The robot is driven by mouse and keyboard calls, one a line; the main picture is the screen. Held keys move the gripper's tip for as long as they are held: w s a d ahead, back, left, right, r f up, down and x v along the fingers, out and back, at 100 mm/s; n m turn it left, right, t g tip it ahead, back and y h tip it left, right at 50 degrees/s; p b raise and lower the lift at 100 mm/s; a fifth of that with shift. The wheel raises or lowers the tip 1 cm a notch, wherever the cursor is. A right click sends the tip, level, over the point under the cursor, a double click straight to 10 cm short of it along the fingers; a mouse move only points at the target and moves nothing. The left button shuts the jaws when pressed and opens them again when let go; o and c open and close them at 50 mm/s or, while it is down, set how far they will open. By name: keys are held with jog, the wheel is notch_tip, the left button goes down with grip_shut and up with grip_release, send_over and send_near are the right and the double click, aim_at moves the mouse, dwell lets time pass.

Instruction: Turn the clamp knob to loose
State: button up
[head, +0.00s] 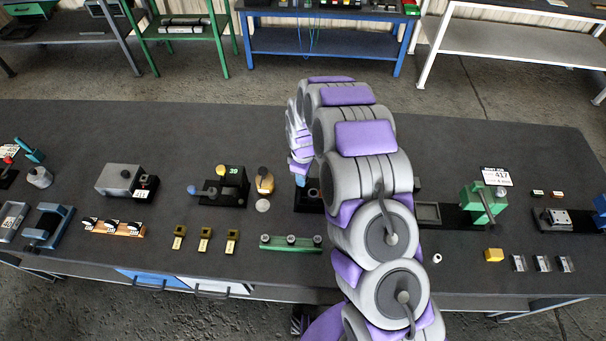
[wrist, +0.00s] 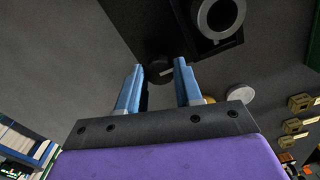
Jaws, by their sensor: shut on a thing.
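In the wrist view, the clamp knob (wrist: 160,70) is a small dark round piece beside a black block (wrist: 205,42) with a grey ring. My gripper (wrist: 158,68) has its two blue fingers on either side of the knob, shut on it. The knob's far side and any mark on it are too dark to read. In the head view, my gripper (head: 301,168) is low over a black fixture (head: 306,197) at mid-bench. My arm covers much of that fixture, and the knob is hidden there.
A green rail (head: 290,243) lies in front. A green clamp (head: 482,203) stands to the right. The bench's back strip is clear.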

dwell(0.4)
jog(key=o, duration=0.8)
jog(key=shift+r, duration=0.1)
jog(key=shift+w+r+p, duration=0.1)
jog(key=shift+r+p, duration=0.5)
jog(key=shift+r, duration=7.9)
